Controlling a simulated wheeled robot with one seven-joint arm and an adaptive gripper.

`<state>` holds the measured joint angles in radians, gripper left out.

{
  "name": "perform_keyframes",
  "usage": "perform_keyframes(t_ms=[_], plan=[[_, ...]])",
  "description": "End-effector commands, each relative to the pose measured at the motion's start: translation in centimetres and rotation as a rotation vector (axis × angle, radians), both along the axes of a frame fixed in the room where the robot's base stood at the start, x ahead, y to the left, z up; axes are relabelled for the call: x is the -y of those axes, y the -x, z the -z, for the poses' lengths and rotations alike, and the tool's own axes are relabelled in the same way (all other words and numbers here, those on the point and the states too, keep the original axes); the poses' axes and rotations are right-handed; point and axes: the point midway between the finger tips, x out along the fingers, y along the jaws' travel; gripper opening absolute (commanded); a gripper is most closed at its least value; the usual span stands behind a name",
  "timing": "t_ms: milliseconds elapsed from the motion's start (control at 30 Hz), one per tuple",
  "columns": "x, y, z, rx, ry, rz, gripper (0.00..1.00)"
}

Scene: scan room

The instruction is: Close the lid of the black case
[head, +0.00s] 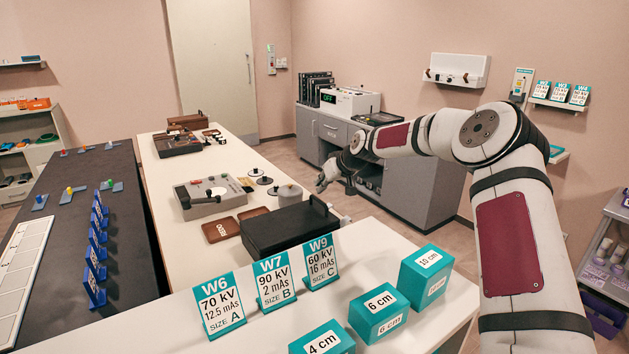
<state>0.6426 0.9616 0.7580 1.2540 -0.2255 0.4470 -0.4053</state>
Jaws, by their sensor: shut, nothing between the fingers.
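The black case (285,231) sits on the white table, behind the teal cards. Its broad dark top looks flat, and a small upright handle-like piece stands at its right edge. Its lower front is partly hidden by the cards, and I cannot tell whether the lid is fully down. My gripper (322,185) is above and behind the right end of the case, apart from it in the picture. Its fingers are shut and empty and point left and down.
Teal cards (274,281) and teal blocks (376,312) stand in front. A grey cabinet (425,180) is behind my arm.

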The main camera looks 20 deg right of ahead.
Motion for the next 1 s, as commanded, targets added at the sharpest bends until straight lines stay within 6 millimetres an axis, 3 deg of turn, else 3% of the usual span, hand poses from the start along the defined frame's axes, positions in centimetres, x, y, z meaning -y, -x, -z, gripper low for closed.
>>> perform_keyframes(t_ms=[33, 300, 833, 1000], plan=[[0.4, -0.2, 1.0, -0.008, -0.023, 0.002, 0.00], [0.9, -0.3, 2.4, -0.026, -0.090, 0.000, 0.00], [1.0, -0.2, 2.8, -0.033, -0.097, -0.001, 0.00], [0.5, -0.1, 1.8, -0.032, -0.097, -0.003, 0.00]])
